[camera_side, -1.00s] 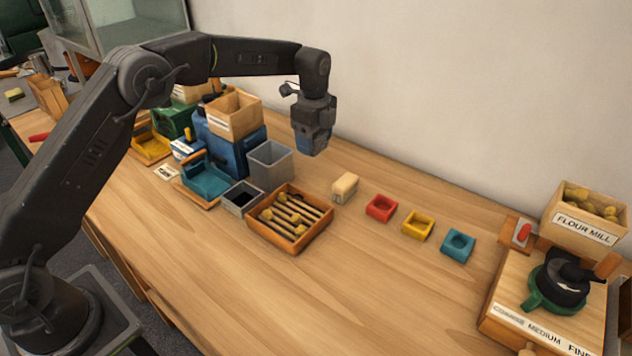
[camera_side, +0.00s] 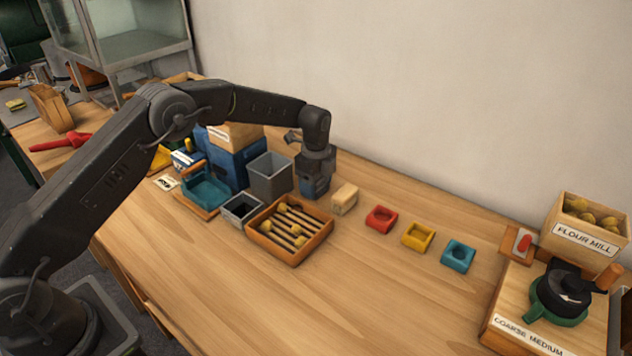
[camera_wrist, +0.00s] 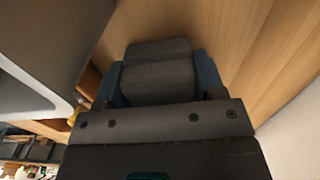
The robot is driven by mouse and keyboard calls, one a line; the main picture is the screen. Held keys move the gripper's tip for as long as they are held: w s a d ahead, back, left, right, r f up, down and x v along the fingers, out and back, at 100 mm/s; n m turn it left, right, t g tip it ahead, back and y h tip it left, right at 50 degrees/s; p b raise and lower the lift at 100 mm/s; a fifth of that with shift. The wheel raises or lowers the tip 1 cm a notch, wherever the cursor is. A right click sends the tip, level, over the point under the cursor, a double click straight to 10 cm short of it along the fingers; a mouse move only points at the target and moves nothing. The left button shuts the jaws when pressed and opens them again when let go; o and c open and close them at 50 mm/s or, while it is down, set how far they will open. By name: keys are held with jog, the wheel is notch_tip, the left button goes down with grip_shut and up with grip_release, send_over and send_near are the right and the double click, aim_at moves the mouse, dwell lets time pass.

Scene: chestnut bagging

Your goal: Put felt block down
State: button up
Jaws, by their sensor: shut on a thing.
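My gripper (camera_side: 314,190) is low, just above or at the wooden table, between the grey open bin and a small beige block. In the wrist view a dark grey block, which I take as the felt block (camera_wrist: 158,74), sits between the blue-grey fingers of my gripper (camera_wrist: 158,88). The fingers are shut on it. In the side view the felt block cannot be made out apart from the dark gripper. I cannot tell whether its underside touches the table (camera_side: 290,320).
The grey bin (camera_side: 270,180) stands close on the left, the slotted wooden tray (camera_side: 262,246) with chestnuts in front, and the beige block (camera_side: 344,199) close on the right. Red (camera_side: 381,219), yellow (camera_side: 418,237) and teal (camera_side: 458,256) holders follow. The front table is clear.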

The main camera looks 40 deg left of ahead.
jog(key=o, duration=1.1)
jog(key=shift+f, duration=0.1)
jog(key=shift+c, duration=0.2)
